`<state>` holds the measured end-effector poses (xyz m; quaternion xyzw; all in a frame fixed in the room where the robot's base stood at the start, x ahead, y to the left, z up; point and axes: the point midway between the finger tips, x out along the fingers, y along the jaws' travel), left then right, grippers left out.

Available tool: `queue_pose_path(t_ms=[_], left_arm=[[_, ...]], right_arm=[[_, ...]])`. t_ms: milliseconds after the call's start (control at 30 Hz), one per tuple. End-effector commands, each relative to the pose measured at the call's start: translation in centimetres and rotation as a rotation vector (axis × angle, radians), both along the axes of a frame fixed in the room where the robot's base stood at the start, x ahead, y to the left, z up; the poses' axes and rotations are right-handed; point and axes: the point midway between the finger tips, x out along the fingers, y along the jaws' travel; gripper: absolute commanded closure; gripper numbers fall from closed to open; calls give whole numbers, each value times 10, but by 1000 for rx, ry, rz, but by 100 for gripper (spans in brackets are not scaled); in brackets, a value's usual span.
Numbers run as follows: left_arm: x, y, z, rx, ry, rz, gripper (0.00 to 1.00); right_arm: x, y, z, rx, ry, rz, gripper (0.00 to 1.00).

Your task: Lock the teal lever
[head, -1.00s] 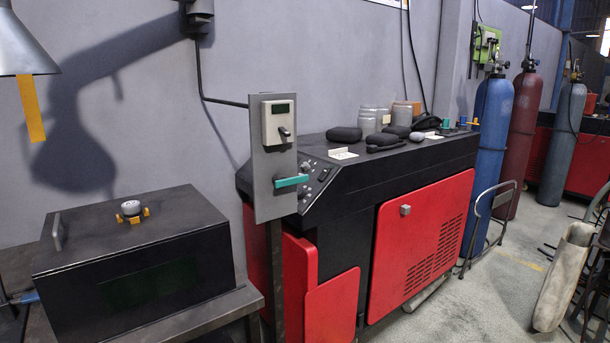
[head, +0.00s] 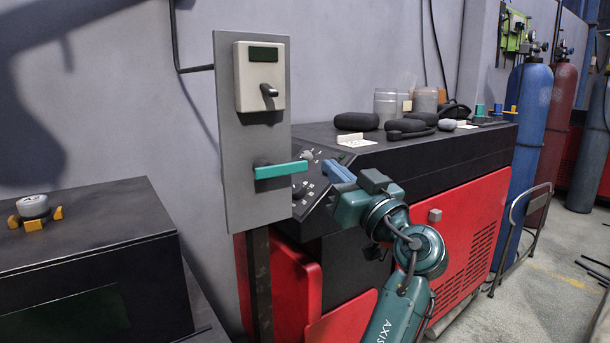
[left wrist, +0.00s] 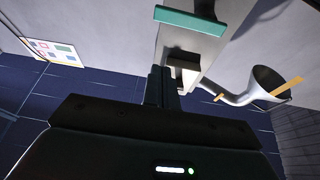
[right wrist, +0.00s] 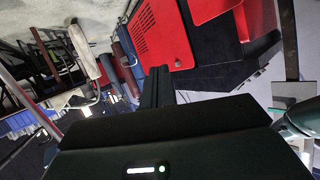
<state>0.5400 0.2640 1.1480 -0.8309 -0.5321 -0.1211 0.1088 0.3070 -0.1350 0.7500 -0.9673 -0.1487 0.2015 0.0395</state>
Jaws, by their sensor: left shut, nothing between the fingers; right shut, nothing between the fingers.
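The teal lever (head: 281,170) is on a grey upright panel (head: 240,205) in the head view. It lies about horizontal, its free end to the right. A pale box (head: 259,77) with a dark knob sits above it. My left gripper (head: 339,172) is just right of the lever's free end, apart from it in the picture, with fingers shut and empty. In the left wrist view, the lever (left wrist: 190,20) shows above the shut fingers (left wrist: 160,85). My right gripper is outside the head view; its shut, empty fingers (right wrist: 158,87) show in the right wrist view, pointing towards the red machine.
A red and black machine (head: 470,185) stands behind and right of the panel, with dark pads (head: 357,121) and jars on top. A black box (head: 90,260) is at lower left. Gas cylinders (head: 527,130) stand at right.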

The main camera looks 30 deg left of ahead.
Motion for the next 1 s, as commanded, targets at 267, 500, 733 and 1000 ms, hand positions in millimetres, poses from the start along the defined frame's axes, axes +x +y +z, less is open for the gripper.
queue_pose_path(t_ms=[267, 500, 733, 1000], left_arm=[[-10, -1, 5, -2, -34, 32, 100], [-8, 2, 6, -1, -32, 32, 100], [4, 31, 20, 1, -32, 34, 100], [26, 82, 39, 0, -31, 33, 100]], right_arm=[[-1, 0, -1, 6, -5, -1, 100], [-1, 0, 1, 6, -3, -3, 100], [-2, 1, 3, 7, 21, 2, 100], [3, 11, -1, 16, 70, 20, 100]])
